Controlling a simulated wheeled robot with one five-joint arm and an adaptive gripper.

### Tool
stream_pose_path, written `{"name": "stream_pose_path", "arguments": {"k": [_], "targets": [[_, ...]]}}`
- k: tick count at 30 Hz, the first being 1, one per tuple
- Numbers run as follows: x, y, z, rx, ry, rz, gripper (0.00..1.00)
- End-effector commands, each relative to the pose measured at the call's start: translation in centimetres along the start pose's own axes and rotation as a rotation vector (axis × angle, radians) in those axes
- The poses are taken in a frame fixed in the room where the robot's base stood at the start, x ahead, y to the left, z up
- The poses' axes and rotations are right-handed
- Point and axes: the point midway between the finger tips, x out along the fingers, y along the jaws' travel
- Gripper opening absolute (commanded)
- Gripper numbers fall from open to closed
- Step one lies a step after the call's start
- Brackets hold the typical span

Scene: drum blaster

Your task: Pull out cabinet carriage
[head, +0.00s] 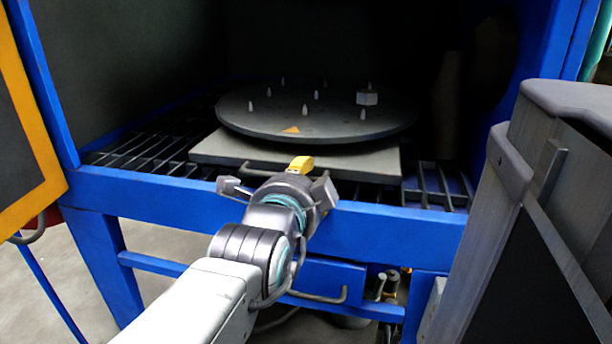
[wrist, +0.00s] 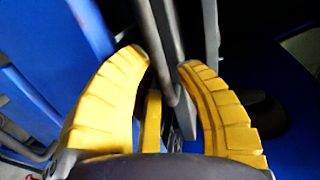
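The cabinet carriage is a grey square plate (head: 220,148) with a round turntable (head: 270,120) on top, inside the blue cabinet (head: 120,188). Its grey handle (head: 243,168) is at the plate's front edge, partly hidden by my gripper (head: 302,163). In the wrist view my gripper (wrist: 165,58) has its yellow fingers spread apart. A grey bar (wrist: 166,50), which looks like the handle, passes between the fingertips, closer to the right finger. I cannot tell whether they touch.
A black slatted grate (head: 145,150) lies under the carriage. The orange-edged open door (head: 45,150) is on the left. A grey panelled structure (head: 545,190) stands close on the right. A blue drawer (head: 335,275) with a handle and a crossbar are below the cabinet sill.

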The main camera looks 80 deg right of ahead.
Motion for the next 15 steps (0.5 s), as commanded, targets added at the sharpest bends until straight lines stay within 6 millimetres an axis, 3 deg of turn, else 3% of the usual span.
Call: {"name": "stream_pose_path", "arguments": {"k": [7,15], "targets": [[-0.02,0.0,-0.01,0.0,0.0,0.0,0.34],[-0.01,-0.01,-0.01,0.0,0.0,0.0,0.09]]}}
